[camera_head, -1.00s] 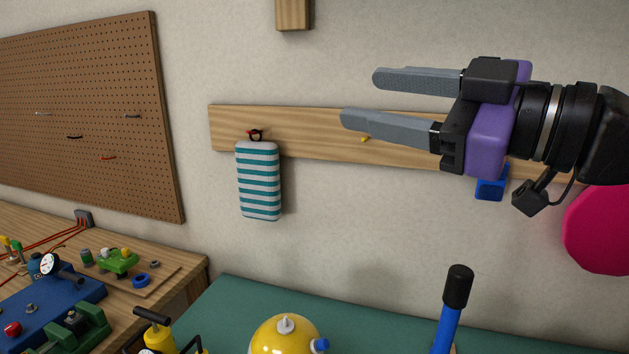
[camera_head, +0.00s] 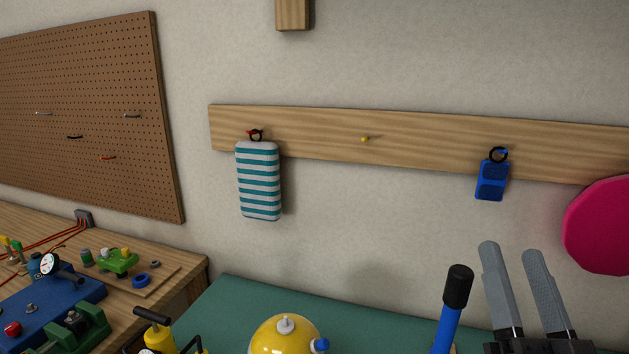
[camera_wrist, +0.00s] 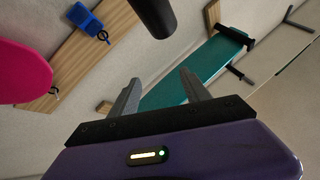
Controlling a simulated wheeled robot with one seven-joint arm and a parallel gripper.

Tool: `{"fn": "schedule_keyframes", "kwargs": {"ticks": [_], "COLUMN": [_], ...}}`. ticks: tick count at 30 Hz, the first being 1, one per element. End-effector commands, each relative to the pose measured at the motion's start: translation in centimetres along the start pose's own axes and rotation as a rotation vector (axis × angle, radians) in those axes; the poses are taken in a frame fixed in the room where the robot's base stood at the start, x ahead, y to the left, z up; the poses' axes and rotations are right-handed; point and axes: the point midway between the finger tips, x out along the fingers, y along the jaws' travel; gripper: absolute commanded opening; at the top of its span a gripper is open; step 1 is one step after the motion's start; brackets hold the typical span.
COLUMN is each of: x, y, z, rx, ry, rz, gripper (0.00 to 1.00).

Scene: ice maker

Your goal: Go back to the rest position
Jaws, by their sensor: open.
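My gripper (camera_head: 512,252) is at the lower right of the head view, its two grey fingers pointing up, apart and with nothing between them. In the wrist view my gripper (camera_wrist: 158,88) shows its spread fingers and purple body. It touches none of the hanging things. A black-topped blue handle (camera_head: 452,305) stands just left of it in the head view. A dark rounded end (camera_wrist: 152,15) shows at the top of the wrist view.
A wooden rail (camera_head: 420,142) on the wall bears a striped teal-and-white item (camera_head: 259,182), a bare yellow peg (camera_head: 365,139) and a blue item (camera_head: 491,180). A pink disc (camera_head: 605,228) is at right. Below are a green surface (camera_head: 225,305), a yellow dome (camera_head: 283,338) and a cluttered bench (camera_head: 190,262).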

Motion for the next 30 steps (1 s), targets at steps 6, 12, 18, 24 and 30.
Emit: {"fn": "schedule_keyframes", "kwargs": {"ticks": [6,12,18,24,30], "x": [-8.4,-16.1,-23.9,-31.9,-38.9], "y": [1.8,2.2,1.9,1.4,1.2], "z": [3.4,5.3,6.4,7.0,6.9], "rx": [-0.049,-0.123,-0.209,-0.286,-0.312], "ry": [-0.086,-0.198,-0.353,-0.559,-0.758], "rz": [0.123,0.177,0.184,0.153,0.118], "gripper": [0.55,0.55,0.55,0.55,0.55]}}
